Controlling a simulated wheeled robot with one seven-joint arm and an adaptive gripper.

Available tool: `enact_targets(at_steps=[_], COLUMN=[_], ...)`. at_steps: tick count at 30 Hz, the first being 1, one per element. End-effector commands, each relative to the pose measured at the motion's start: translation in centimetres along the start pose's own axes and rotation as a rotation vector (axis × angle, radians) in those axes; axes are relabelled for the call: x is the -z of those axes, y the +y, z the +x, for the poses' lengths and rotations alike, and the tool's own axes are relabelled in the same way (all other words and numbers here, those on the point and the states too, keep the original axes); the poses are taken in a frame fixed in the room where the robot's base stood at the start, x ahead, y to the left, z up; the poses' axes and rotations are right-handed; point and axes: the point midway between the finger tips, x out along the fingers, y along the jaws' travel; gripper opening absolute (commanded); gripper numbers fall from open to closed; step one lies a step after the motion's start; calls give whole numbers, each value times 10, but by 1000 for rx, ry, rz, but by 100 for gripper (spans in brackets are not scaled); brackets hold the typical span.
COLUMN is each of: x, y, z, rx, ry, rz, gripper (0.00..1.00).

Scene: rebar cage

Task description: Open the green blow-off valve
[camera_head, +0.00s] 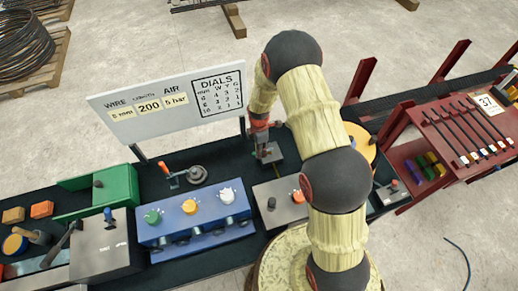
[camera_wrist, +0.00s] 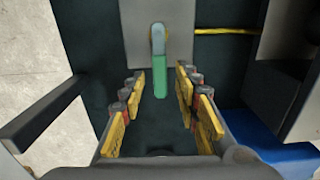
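The green blow-off valve handle (camera_wrist: 160,76) shows in the wrist view as a short green lever on a grey pivot, mounted on a grey plate (camera_wrist: 133,35). It points down the picture. My gripper (camera_wrist: 160,84) is open, with its yellow-padded fingers apart on either side of the lever's free end. I see no contact with either finger, and the height gap is unclear. I cannot make out the green lever there.
A white sign (camera_head: 170,100) stands left of my gripper. A blue box (camera_head: 195,222) with green, yellow and white knobs sits on the bench at front left. A red rack (camera_head: 455,135) stands at right.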

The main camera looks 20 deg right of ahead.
Motion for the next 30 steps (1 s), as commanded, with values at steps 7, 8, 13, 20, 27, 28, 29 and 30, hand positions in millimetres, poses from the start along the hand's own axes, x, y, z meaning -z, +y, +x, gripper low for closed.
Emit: enact_targets(at_steps=[7,8,13,20,27,28,29,30], x=[0,0,0,0,0,0,0,0], y=[0,0,0,0,0,0,0,0], z=[2,2,2,2,2,2,2,2], rx=[-1,-1,-1,-1,-1,-1,-1,-1], ry=[0,0,0,0,0,0,0,0], rz=[0,0,0,0,0,0,0,0], gripper=[32,32,23,10,0,0,0,0])
